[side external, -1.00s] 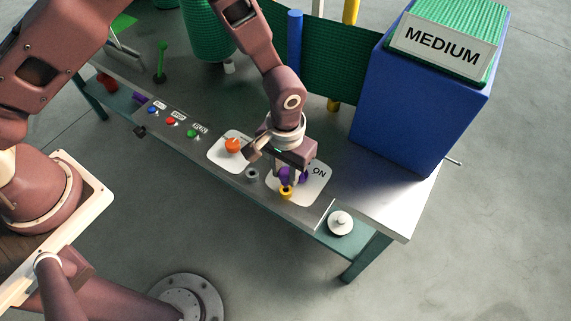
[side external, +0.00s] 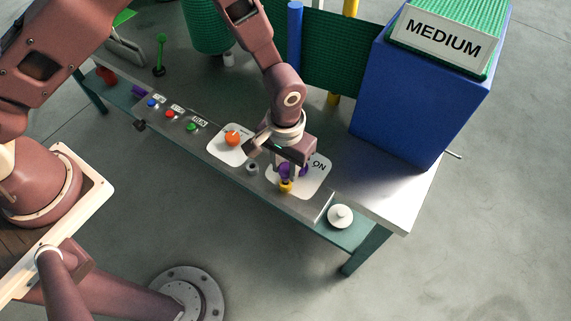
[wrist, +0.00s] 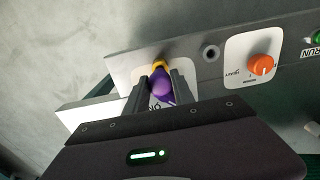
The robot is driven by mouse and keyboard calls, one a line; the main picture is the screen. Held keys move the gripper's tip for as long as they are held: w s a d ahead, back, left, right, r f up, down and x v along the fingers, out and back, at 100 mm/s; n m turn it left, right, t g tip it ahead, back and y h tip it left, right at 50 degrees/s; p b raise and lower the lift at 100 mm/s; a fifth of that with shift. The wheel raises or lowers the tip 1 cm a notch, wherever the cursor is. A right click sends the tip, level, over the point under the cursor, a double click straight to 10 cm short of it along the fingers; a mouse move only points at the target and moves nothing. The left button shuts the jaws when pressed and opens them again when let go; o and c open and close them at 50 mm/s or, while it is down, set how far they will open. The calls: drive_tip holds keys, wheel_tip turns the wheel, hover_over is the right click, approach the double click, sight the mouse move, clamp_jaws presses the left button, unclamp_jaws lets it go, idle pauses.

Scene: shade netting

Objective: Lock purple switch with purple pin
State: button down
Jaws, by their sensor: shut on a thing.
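The purple switch (wrist: 162,88) is a knob on a white plate (side external: 316,182) marked ON, near the right end of the control panel. My gripper (side external: 286,176) points down over this plate, its fingers on either side of the purple knob and shut on it. In the wrist view the two fingers of my gripper (wrist: 161,82) flank the purple knob. A yellow piece (side external: 285,187) sits just beside the knob at the panel edge; it also shows in the wrist view (wrist: 159,65). A small purple piece (side external: 139,91) at the bench's far left may be the purple pin.
An orange knob (side external: 232,138) sits on a white plate left of my gripper, with a grey round socket (side external: 252,168) between. Blue, red and green buttons (side external: 191,127) line the panel. A tall blue box (side external: 405,100) marked MEDIUM stands behind right. A white round part (side external: 340,216) lies at front right.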

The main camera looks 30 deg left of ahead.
drive_tip(key=shift+f, duration=0.95)
idle(0.5)
drive_tip(key=shift+f, duration=0.4)
drive_tip(key=c, duration=1)
unclamp_jaws()
